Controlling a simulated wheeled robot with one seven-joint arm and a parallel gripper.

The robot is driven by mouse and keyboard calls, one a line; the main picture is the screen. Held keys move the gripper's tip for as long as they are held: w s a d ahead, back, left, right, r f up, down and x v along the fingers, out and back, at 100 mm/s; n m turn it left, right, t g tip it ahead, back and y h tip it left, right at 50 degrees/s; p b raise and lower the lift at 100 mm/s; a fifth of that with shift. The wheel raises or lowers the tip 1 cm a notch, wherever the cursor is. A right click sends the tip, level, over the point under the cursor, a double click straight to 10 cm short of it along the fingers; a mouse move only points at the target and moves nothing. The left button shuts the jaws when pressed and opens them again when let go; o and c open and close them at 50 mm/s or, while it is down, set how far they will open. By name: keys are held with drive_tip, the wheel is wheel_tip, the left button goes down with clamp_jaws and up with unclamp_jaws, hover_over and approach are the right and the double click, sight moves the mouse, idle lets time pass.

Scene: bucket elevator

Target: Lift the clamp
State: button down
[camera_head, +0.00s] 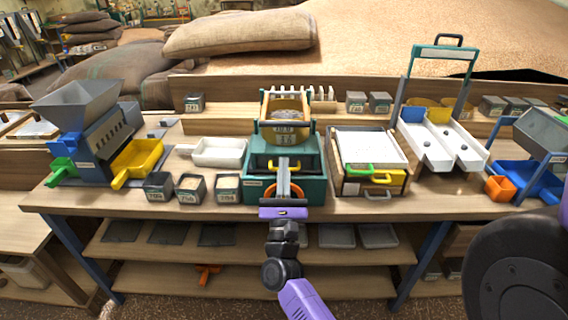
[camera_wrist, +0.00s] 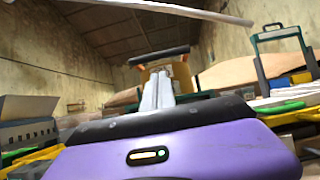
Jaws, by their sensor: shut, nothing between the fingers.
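The green machine (camera_head: 259,192) stands at the middle of the bench, with a yellow bucket (camera_head: 284,132) on top. An orange curved part (camera_head: 297,189) shows at its front, partly behind my gripper; I cannot tell for sure whether it is the clamp. My gripper (camera_head: 283,168) is at the machine's front. Its pale fingers (camera_wrist: 157,90) are together and empty in the wrist view. A dark crossbar (camera_wrist: 158,56) shows just beyond and above the fingertips there, before the bucket. Whether the fingers touch anything is unclear.
Left are small labelled boxes (camera_head: 191,188), a white scoop (camera_head: 219,152) and a hopper machine (camera_head: 92,125). Right are a sieve box (camera_head: 371,184) with green and yellow handles and a white twin tray (camera_head: 442,143) with a tall frame. Shelves lie below the bench (camera_head: 390,210).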

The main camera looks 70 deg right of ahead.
drive_tip(key=shift+p+x, duration=1.25)
drive_tip(key=shift+x, duration=2.55)
drive_tip(key=shift+r, duration=0.1)
